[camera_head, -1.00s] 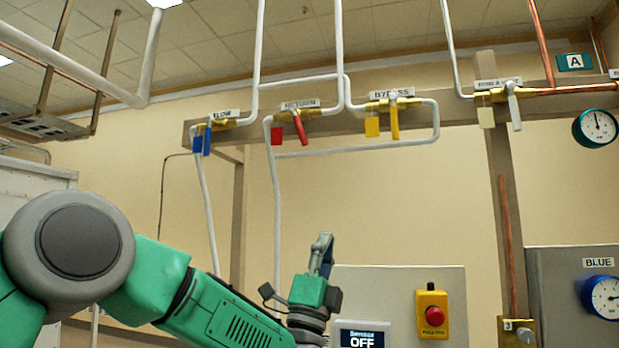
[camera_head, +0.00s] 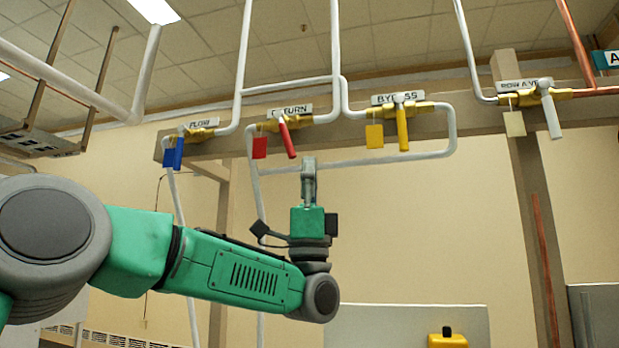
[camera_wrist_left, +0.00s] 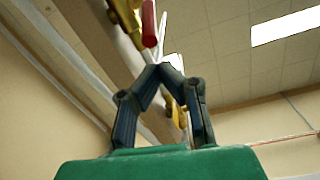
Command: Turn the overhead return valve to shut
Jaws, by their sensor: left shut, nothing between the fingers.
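The return valve (camera_head: 297,119) sits overhead on the beam under a label ending in "TURN". It has a brass body, a red handle (camera_head: 287,139) hanging down, tilted slightly, and a red tag (camera_head: 259,148). In the left wrist view the red handle (camera_wrist_left: 148,24) shows at the top, beyond the fingertips. My left gripper (camera_head: 308,162) points up, just below and slightly right of the handle's lower end, and appears apart from it. Its fingertips meet in the left wrist view (camera_wrist_left: 160,68), with nothing between them. My right gripper is not in view.
The flow valve with blue handle (camera_head: 178,153) is to the left. The bypass valve with yellow handle (camera_head: 402,130) and a valve with white handle (camera_head: 551,117) are to the right. A white pipe (camera_head: 380,160) runs behind my gripper. A panel (camera_head: 400,322) stands below.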

